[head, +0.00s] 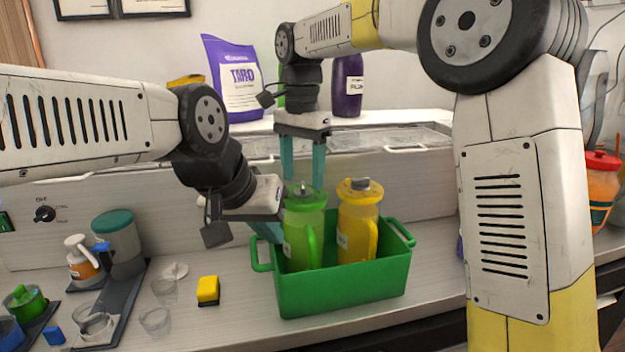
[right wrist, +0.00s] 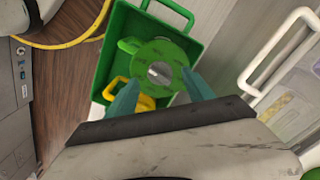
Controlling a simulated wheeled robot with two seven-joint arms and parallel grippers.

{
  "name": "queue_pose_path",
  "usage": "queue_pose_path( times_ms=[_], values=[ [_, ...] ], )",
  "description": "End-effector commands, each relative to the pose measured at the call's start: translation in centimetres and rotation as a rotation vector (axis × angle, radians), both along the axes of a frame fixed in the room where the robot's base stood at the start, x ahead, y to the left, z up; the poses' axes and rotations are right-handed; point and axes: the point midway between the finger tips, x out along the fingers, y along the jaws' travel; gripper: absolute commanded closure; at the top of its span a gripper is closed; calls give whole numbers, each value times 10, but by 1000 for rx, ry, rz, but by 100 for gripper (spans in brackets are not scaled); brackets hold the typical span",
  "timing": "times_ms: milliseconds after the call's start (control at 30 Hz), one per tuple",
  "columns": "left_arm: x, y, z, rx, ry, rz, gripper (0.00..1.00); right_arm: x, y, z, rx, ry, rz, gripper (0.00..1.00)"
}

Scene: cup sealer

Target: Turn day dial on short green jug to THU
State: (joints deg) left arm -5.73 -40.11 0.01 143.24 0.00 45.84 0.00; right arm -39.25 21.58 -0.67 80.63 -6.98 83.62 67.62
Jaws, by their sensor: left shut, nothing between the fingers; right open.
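The short green jug (head: 303,235) stands in a green bin (head: 345,290), left of a yellow jug (head: 357,225). Its round green lid (right wrist: 160,52) with a grey metal knob (right wrist: 158,72) shows from above in the right wrist view. I cannot read the day marks on it. My right gripper (head: 303,184) points down over the green lid, open, with a teal finger on each side of the knob. My left gripper (head: 272,232) is shut and empty, beside the green jug's left side; whether it touches the jug is unclear.
A yellow sponge (head: 208,290) and clear cups (head: 155,320) stand on the counter left of the bin. A purple TARO bag (head: 232,78) and a dark bottle (head: 347,85) are on the shelf behind. The counter just left of the bin is clear.

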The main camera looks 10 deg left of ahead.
Motion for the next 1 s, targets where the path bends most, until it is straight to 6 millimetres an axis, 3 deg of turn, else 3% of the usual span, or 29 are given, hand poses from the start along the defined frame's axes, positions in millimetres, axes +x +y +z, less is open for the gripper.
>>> queue_pose_path(
  times_ms=[200, 467, 767, 1000],
  values=[
    [0, 0, 0, 0, 0, 0, 100, 0, 0, -17, 1, 0, 0, 39],
    [0, 0, 0, 0, 0, 0, 100, 0, 0, -18, 0, -1, 0, 39],
    [0, 0, 0, 0, 0, 0, 100, 0, 0, -18, 1, 0, 0, 98],
    [0, 0, 0, 0, 0, 0, 100, 0, 0, -18, 2, -1, 17, 100]
  ],
)
